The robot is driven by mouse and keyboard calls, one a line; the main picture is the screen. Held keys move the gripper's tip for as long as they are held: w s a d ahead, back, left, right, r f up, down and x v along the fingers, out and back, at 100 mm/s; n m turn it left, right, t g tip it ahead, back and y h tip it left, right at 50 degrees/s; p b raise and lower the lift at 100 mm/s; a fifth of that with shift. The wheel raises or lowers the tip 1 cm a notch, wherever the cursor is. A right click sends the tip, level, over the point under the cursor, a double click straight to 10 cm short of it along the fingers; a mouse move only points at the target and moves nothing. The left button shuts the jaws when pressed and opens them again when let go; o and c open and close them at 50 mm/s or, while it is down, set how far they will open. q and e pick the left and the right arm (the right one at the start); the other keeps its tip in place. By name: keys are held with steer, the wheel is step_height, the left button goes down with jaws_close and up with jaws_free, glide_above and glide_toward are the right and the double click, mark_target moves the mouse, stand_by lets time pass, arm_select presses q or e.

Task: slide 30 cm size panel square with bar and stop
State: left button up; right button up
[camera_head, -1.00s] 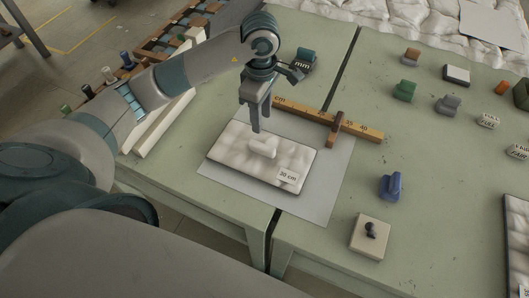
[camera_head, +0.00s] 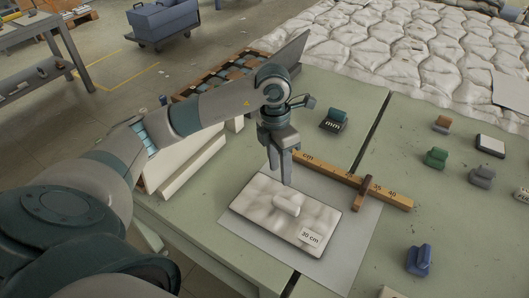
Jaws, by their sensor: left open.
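The white quilted panel (camera_head: 262,220) with a "30 cm" label lies on a grey sheet on the green table. A white raised grip (camera_head: 287,204) sits on its middle. The wooden bar (camera_head: 332,172), marked in cm, lies along the panel's far side, angled down to the right. The brown stop (camera_head: 363,191) sits across the bar near the 35 mark. My left gripper (camera_head: 280,178) is open, pointing down just above and behind the panel's grip, with nothing between its fingers. My right gripper is out of view.
A dark block marked "mm" (camera_head: 334,121) stands behind the bar. Green (camera_head: 435,158), grey (camera_head: 482,177) and blue (camera_head: 419,260) blocks stand to the right. A dark seam divides the table. A white duvet (camera_head: 400,50) lies beyond it.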

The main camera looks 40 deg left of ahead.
mark_target(285, 201)
arm_select(q)
steer(key=a+r+n+h, duration=0.1)
steer(key=n, duration=0.7)
steer(key=a+r+n+h+b, duration=0.1)
steer(key=a+n, duration=0.1)
steer(key=n, duration=0.6)
steer(key=a+r+n+h+b, duration=0.1)
steer(key=n, duration=0.6)
steer(key=shift+s+a+r+n, duration=0.15)
steer(key=shift+a+r+n, duration=0.05)
steer(key=shift+a+n, duration=0.2)
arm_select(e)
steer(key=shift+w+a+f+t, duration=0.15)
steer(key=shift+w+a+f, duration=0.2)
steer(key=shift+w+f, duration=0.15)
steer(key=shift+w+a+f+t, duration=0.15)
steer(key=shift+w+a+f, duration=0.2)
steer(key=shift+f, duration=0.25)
arm_select(q)
steer(key=shift+d, duration=0.1)
